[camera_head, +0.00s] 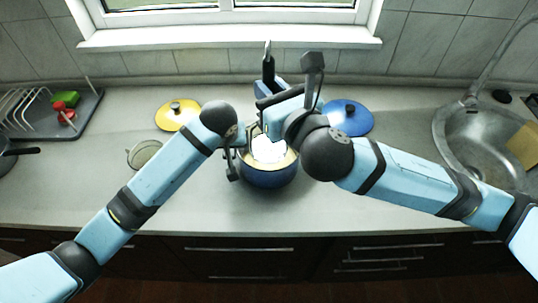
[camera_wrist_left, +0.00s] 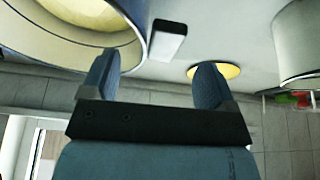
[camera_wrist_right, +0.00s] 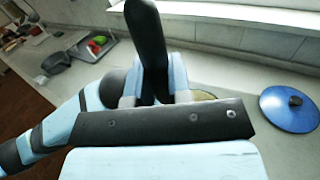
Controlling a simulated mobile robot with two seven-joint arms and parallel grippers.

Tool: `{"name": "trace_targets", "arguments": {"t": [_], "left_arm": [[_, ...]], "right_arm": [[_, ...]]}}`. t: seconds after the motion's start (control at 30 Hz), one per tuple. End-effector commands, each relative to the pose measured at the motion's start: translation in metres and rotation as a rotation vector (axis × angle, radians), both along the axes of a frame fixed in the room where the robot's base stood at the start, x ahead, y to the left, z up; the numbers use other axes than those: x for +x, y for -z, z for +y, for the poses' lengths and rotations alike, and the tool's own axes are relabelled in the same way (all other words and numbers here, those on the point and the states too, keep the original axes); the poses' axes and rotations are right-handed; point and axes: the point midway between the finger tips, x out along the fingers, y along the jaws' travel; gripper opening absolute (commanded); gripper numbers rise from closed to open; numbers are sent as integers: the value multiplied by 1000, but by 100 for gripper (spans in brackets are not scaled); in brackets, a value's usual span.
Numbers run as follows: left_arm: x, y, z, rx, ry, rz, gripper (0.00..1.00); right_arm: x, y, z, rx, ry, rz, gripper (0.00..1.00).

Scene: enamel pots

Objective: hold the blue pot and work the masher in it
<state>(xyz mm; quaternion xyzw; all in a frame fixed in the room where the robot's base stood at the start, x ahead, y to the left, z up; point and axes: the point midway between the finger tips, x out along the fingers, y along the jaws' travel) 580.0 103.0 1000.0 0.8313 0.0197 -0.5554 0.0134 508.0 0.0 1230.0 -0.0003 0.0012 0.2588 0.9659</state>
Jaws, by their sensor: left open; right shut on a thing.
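The blue pot (camera_head: 268,177) stands on the counter near its front edge, with a very bright patch inside its cream rim. My right gripper (camera_head: 268,92) is above the pot, shut on the masher (camera_head: 267,58), whose dark handle (camera_wrist_right: 149,40) sticks up between the fingers in the right wrist view. The masher's lower end is hidden. My left gripper (camera_head: 238,155) is open at the pot's left side. In the left wrist view its fingers (camera_wrist_left: 155,72) are spread, one overlapping the pot's wall (camera_wrist_left: 50,35). A small pale block shows beyond them; I cannot tell what it is.
A yellow lid (camera_head: 165,117) lies behind left and a blue lid (camera_head: 352,122) behind right. A sieve-like round thing (camera_head: 145,154) sits left of my left arm. A dish rack (camera_head: 65,128) stands far left, a sink (camera_head: 478,140) far right. The counter's front edge is close.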

Motion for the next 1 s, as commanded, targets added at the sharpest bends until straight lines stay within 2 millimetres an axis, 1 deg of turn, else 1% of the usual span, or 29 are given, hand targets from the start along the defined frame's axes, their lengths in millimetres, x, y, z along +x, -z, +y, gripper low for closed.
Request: {"name": "trace_targets", "arguments": {"t": [0.03, 0.2, 0.37, 0.47, 0.57, 0.7, 1.0], "left_arm": [[-4, -11, -1, -3, 1, -3, 80], [-17, -41, -1, -3, 1, -2, 80], [-23, -56, -1, -1, 0, 1, 80], [-25, -64, -1, -1, 0, 1, 80], [-25, -74, -1, 0, 0, 1, 80], [-25, -90, -1, 0, -1, 2, 80], [-26, -121, -1, 0, 0, 2, 80]], "right_arm": [[0, 0, 0, 0, 0, -1, 0], [0, 0, 0, 0, 0, -1, 0], [0, 0, 0, 0, 0, -1, 0], [0, -5, 0, 0, 0, -1, 0], [0, -17, 0, 0, 0, -1, 0], [0, -41, 0, 0, 0, -1, 0], [0, -84, 0, 0, 0, -1, 0]]}}
